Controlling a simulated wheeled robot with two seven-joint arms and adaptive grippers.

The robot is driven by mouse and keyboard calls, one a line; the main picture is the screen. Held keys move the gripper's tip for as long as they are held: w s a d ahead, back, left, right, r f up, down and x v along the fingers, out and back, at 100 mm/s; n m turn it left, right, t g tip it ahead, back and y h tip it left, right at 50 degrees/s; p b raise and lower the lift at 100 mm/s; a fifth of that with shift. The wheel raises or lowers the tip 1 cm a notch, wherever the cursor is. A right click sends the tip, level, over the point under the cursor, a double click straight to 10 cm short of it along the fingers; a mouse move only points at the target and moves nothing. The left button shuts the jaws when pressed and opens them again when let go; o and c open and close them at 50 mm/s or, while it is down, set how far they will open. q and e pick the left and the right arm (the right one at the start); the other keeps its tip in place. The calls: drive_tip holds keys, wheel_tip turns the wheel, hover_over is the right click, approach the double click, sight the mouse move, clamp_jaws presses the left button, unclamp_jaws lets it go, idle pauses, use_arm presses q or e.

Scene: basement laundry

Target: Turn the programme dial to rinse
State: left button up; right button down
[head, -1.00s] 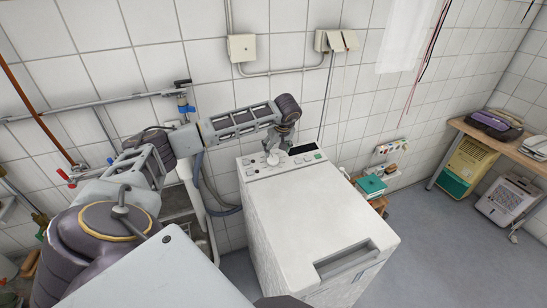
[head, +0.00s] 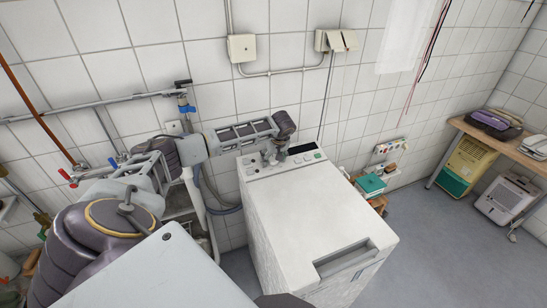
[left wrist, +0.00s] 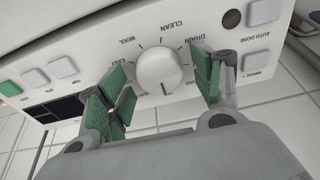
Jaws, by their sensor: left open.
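The programme dial (left wrist: 158,69) is a round white knob on the control panel of a white top-loading washing machine (head: 315,215). In the left wrist view a dark pointer line on the knob faces my gripper's palm. Gaps show between pads and knob. In the head view the gripper (head: 271,156) is at the panel's left part and largely covers the dial. My right gripper is not in view.
Push buttons (left wrist: 62,67) and a dark display (left wrist: 57,109) flank the dial on the panel. A tiled wall stands close behind the machine. Pipes with taps (head: 90,110) and a grey hose (head: 212,195) are at the left. A teal box (head: 370,184) sits to the right.

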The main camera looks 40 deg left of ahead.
use_arm(q)
drive_tip(key=c, duration=1)
drive_tip(key=shift+c, duration=0.2)
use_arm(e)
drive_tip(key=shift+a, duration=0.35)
use_arm(q)
drive_tip(key=shift+n, duration=0.5)
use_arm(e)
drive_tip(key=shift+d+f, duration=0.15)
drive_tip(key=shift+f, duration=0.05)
use_arm(q)
drive_tip(key=n+b, duration=0.1)
drive_tip(key=n, duration=0.2)
drive_tip(key=n+b, duration=0.1)
drive_tip(key=n, duration=0.1)
drive_tip(key=shift+n+g, duration=0.3)
drive_tip(key=shift+n, duration=0.5)
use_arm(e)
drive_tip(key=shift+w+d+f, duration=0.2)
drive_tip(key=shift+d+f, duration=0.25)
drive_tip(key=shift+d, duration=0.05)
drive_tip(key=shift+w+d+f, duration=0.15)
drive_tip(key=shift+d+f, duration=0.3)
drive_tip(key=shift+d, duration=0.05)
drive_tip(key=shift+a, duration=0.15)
